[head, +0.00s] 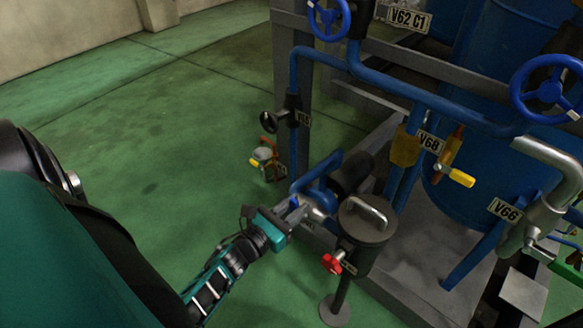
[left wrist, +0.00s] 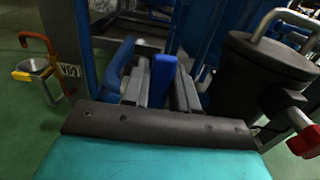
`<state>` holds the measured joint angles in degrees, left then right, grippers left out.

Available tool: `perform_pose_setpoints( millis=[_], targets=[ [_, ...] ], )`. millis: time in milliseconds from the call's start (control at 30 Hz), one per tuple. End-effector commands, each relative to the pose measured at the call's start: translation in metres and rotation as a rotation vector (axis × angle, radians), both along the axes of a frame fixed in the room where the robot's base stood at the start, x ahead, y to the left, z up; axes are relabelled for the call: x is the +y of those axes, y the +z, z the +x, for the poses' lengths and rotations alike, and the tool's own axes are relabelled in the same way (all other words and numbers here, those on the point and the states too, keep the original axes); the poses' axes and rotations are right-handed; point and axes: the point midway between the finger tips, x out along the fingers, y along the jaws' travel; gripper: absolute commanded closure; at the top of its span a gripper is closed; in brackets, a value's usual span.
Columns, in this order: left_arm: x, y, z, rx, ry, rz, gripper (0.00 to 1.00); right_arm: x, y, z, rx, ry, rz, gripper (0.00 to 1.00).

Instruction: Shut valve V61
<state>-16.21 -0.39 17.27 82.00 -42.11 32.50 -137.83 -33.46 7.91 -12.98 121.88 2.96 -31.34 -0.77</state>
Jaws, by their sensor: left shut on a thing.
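My left gripper (head: 303,205) reaches in low from the left to a blue valve handle (head: 322,176) beside a dark cylindrical pot. In the left wrist view, the fingers (left wrist: 160,88) are shut on a blue upright part of the handle (left wrist: 163,72), and another blue curved part stands left of them. A tag just below the gripper is mostly hidden, and I cannot read V61 on any tag. My right gripper is not in view.
The dark pot (head: 366,236) with a red-handled tap (head: 333,263) stands close to the right of the gripper. A yellow-handled valve (head: 263,160) is to the left. Blue pipes (head: 400,88) and a blue tank (head: 480,120) stand behind. Green floor (head: 130,130) at left is free.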

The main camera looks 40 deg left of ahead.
Motion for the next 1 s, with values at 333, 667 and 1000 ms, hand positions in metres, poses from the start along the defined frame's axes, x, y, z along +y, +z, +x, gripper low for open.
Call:
perform_pose_setpoints(
  millis=[333,667,1000],
  targets=[
    [-0.0014,0.0022,0.0015,-0.006,-0.001,0.026,1.00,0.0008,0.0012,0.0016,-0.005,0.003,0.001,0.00],
    [-0.0019,0.0017,0.0013,-0.006,-0.002,0.024,0.58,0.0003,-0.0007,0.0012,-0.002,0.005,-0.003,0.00],
    [-0.0012,0.0004,0.0004,-0.002,-0.001,0.019,0.51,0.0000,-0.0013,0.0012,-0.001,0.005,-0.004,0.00]
  ],
)
